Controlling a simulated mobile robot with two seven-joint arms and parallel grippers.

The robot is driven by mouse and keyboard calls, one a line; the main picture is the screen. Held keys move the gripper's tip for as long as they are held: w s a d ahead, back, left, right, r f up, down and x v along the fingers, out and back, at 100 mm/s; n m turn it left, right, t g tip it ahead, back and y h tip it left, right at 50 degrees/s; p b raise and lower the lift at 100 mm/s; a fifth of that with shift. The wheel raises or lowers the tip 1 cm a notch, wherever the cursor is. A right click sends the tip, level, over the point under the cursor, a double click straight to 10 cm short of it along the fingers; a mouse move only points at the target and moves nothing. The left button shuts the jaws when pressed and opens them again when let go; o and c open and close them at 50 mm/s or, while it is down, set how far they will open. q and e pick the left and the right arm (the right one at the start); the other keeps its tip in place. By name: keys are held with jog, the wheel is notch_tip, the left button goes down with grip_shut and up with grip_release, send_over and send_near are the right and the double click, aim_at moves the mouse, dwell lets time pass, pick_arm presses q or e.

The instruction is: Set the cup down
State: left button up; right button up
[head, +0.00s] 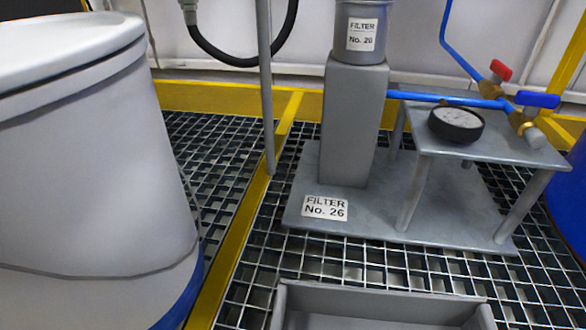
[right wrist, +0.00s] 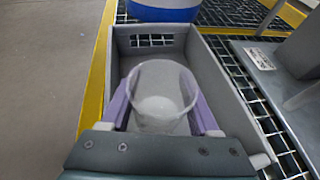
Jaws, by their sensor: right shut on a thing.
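A clear, round cup (right wrist: 159,98) shows in the right wrist view, seen from above with its mouth open. My right gripper (right wrist: 161,112) is shut on it, with one purple finger on each side. The cup is over the inside of a long grey tray (right wrist: 226,88). I cannot tell whether its base touches the tray floor. In the head view only the far part of the tray (head: 385,301) shows at the bottom edge. The cup and both grippers are out of the head view.
A filter stand (head: 353,120) on a grey base plate (head: 420,222) is behind the tray, with a gauge (head: 456,124) and red and blue valve handles. Metal grating and a yellow strip (head: 235,255) surround it. A blue drum (head: 572,190) is at the right edge.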

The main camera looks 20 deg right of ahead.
jog(key=b+x, duration=0.1)
jog(key=x, duration=0.2)
jog(key=b+x, duration=0.1)
jog(key=x, duration=0.2)
jog(key=b+x, duration=0.1)
jog(key=x, duration=0.3)
jog(key=shift+s+d+f, duration=0.1)
jog(key=shift+d+f, duration=0.05)
jog(key=shift+f, duration=0.2)
jog(key=w+a+f+b, duration=0.2)
jog(key=f, duration=0.1)
jog(key=shift+w+a+b, duration=0.2)
jog(key=shift+a+b, duration=0.1)
jog(key=shift+b, duration=0.1)
jog(key=shift+w+a+r, duration=0.1)
jog(key=shift+a, duration=0.1)
jog(key=shift+r, duration=0.1)
jog(key=shift+d, duration=0.1)
jog(key=o, duration=0.9)
jog(key=shift+f, duration=0.25)
jog(key=o, duration=0.5)
jog(key=shift+r, duration=0.1)
